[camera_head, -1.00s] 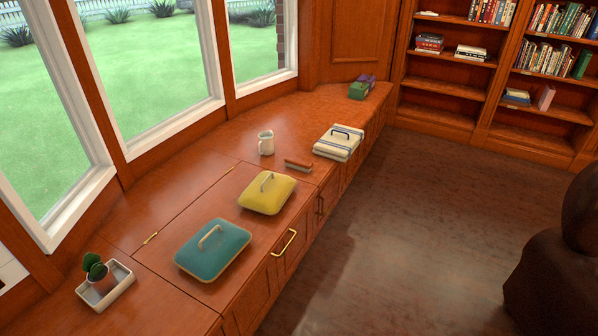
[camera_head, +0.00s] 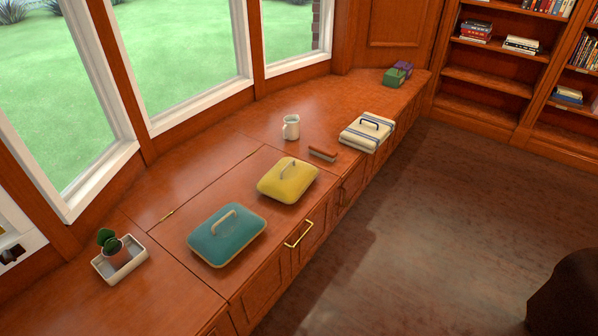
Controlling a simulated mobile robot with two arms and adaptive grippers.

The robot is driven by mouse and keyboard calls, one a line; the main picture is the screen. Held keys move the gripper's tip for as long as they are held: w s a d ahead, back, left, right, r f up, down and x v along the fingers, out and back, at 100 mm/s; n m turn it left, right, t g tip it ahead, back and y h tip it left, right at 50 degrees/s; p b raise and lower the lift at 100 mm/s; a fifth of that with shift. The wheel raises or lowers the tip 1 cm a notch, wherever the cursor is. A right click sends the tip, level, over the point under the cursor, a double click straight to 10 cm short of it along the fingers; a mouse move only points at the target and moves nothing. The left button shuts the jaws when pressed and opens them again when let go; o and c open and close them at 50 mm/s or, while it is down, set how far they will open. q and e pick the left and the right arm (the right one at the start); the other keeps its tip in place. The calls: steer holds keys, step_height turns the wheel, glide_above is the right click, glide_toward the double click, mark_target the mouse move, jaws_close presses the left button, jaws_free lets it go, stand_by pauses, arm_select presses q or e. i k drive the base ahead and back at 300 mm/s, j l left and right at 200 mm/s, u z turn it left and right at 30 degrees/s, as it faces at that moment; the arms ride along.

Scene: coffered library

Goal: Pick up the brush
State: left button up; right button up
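The brush (camera_head: 322,153) lies on the wooden window counter (camera_head: 222,161). It has a reddish-brown back with a paler, greyish strip along its lower side. It sits between the white mug and the white striped lidded box, just behind the yellow lidded dish. It is fully in sight, with nothing on top of it. Neither of my grippers is in the head view.
Near the brush are a white mug (camera_head: 291,127), a striped box (camera_head: 367,132) and a yellow dish (camera_head: 288,180). A teal dish (camera_head: 227,236), a potted cactus (camera_head: 113,248) on a tray and green and purple boxes (camera_head: 394,77) stand farther along. Floor (camera_head: 440,220) beside the counter is clear.

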mark_target(329, 154)
steer(key=i+l+u, duration=0.2)
steer(key=i+l, duration=0.35)
steer(key=i+l+u, duration=0.15)
steer(key=i+l, duration=0.4)
steer(key=l, duration=0.15)
